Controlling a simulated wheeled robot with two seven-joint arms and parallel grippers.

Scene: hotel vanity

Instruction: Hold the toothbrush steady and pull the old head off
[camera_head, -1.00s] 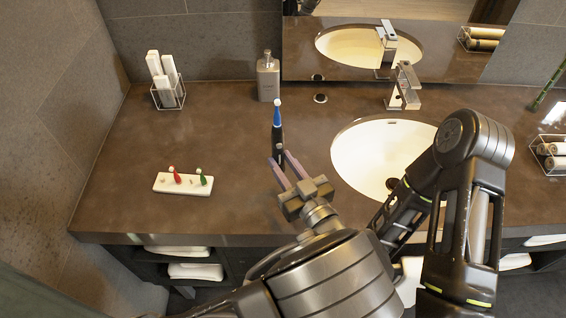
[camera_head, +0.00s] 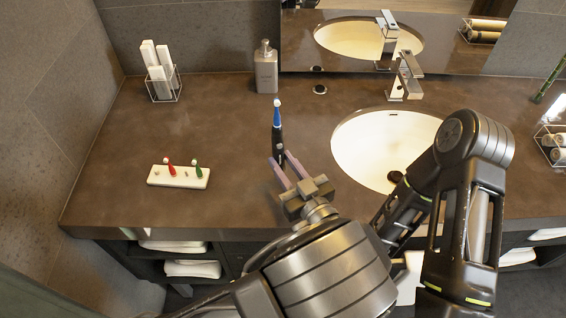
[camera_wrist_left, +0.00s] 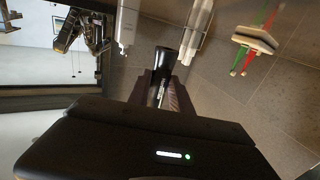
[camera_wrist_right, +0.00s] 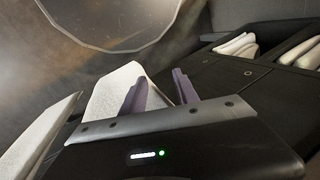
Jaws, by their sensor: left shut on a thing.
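The toothbrush (camera_head: 277,135) has a black handle and a blue head (camera_head: 277,117) with a white tip. It stands upright over the counter, left of the sink, with the blue head on top. My left gripper (camera_head: 279,166) is shut around the lower handle. In the left wrist view, the black handle (camera_wrist_left: 165,59) shows between its fingers. My right gripper (camera_wrist_right: 160,90) is open and empty in the right wrist view, below the counter's front. In the head view it is hidden behind my arm.
A white holder (camera_head: 158,176) with a red head and a green head lies on the left counter. A clear box (camera_head: 163,88) of white packs and a soap dispenser (camera_head: 265,68) stand behind. The sink (camera_head: 372,150) and faucet (camera_head: 405,75) are to the right.

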